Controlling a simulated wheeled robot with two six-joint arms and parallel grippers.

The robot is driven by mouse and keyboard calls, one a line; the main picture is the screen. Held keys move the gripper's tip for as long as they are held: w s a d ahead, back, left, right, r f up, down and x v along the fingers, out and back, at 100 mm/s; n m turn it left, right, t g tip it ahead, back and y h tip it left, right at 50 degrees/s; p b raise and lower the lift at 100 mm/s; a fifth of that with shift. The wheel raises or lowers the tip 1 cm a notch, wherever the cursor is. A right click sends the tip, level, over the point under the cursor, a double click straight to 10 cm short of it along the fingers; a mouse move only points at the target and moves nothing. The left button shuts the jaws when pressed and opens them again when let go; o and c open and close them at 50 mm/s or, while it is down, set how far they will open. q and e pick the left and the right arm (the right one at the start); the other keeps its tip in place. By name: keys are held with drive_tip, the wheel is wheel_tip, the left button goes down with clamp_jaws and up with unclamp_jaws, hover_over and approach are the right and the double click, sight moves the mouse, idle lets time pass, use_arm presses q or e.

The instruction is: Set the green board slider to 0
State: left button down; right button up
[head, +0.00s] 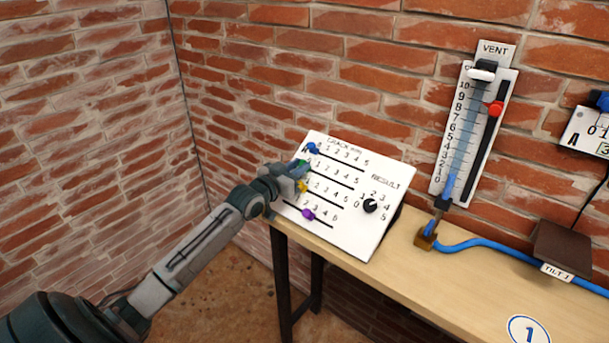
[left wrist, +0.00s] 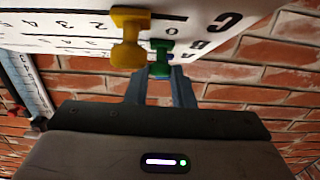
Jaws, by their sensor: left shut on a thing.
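The white board (head: 357,235) leans on the bench with several numbered slider rows. The green slider (head: 304,162) is near the 0 end of its row, beside the letter B in the left wrist view (left wrist: 160,58). My left gripper (head: 296,172) reaches the board's left side and is shut on the green knob; its fingers stand either side of it in the left wrist view. The knob and gripper hide the number at the green slider, so I cannot tell its exact reading. My right gripper is in neither view.
The yellow slider (head: 302,186) sits close beside my left gripper. The blue slider (head: 312,148) is above and the purple slider (head: 308,214) below. A black dial (head: 370,206) is at the board's right. The vent gauge (head: 460,135) hangs further right.

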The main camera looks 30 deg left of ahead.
use_arm(q)
drive_tip(key=shift+w+a, duration=0.1)
drive_tip(key=shift+a, duration=0.5)
drive_tip(key=shift+d+r, duration=0.15)
drive_tip(key=c, duration=1.4)
unclamp_jaws()
drive_tip(key=shift+c, duration=0.2)
drive_tip(key=shift+o, duration=0.9)
drive_tip(key=shift+a, duration=0.3)
drive_tip(key=shift+d, duration=0.1)
drive_tip(key=s+p, duration=0.3)
drive_tip(key=p, duration=0.2)
drive_tip(key=shift+r, duration=0.15)
drive_tip(key=s+a+p, duration=0.1)
drive_tip(key=s+p, duration=0.7)
drive_tip(key=p, duration=0.2)
drive_tip(key=shift+f+p, duration=0.3)
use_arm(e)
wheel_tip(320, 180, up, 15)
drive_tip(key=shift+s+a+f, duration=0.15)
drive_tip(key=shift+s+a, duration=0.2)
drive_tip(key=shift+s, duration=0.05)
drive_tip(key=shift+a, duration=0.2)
